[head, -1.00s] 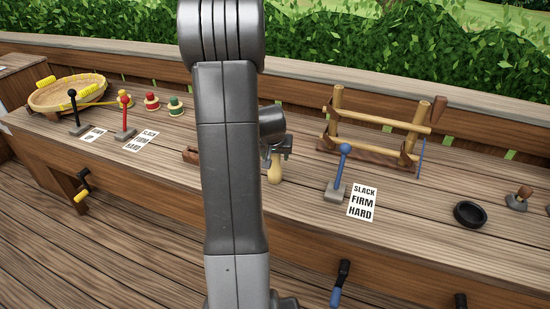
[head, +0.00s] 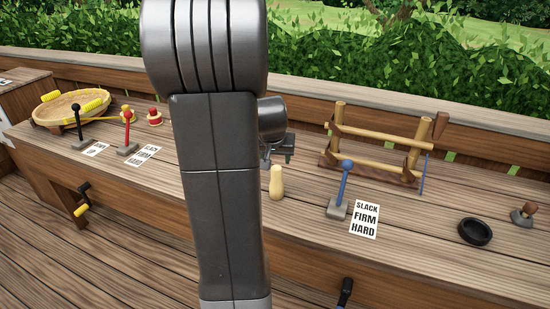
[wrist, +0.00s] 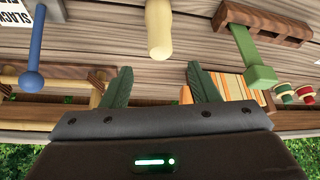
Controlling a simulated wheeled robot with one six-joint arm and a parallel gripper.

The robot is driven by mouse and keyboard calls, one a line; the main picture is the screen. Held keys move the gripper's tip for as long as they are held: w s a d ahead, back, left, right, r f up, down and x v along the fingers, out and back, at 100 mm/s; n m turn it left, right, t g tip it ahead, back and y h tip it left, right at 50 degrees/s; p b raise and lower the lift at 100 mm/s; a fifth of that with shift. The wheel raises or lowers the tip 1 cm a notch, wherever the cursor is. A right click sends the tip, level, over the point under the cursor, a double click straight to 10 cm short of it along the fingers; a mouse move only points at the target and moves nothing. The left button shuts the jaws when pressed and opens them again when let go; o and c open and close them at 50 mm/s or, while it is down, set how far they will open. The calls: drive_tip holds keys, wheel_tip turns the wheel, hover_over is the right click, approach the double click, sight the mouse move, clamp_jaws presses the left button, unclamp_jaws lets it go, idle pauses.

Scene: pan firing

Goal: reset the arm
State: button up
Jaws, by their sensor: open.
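My arm stands upright in the middle of the head view and hides part of the counter behind it. My gripper (wrist: 156,86) is open and empty in the wrist view, its two dark green fingers apart. In the head view only a small part of it (head: 283,152) shows past the arm. A pale wooden peg-like piece (head: 276,182) stands on the counter below the gripper. It also shows at the top of the wrist view (wrist: 160,30), apart from the fingers.
A blue lever (head: 343,188) stands beside a SLACK FIRM HARD card (head: 365,219). A bamboo frame (head: 375,145), a black ring (head: 475,231) and a woven basket (head: 72,107) are on the counter. A green lever (wrist: 250,52) and a striped item (wrist: 236,90) show in the wrist view.

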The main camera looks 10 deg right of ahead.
sight(277, 173)
drive_tip(key=p+x, duration=0.1)
drive_tip(key=x, duration=1.1)
drive_tip(key=shift+d, duration=0.1)
drive_tip(key=shift+f+b, duration=0.25)
drive_tip(key=shift+b, duration=0.05)
drive_tip(key=shift+r, duration=0.3)
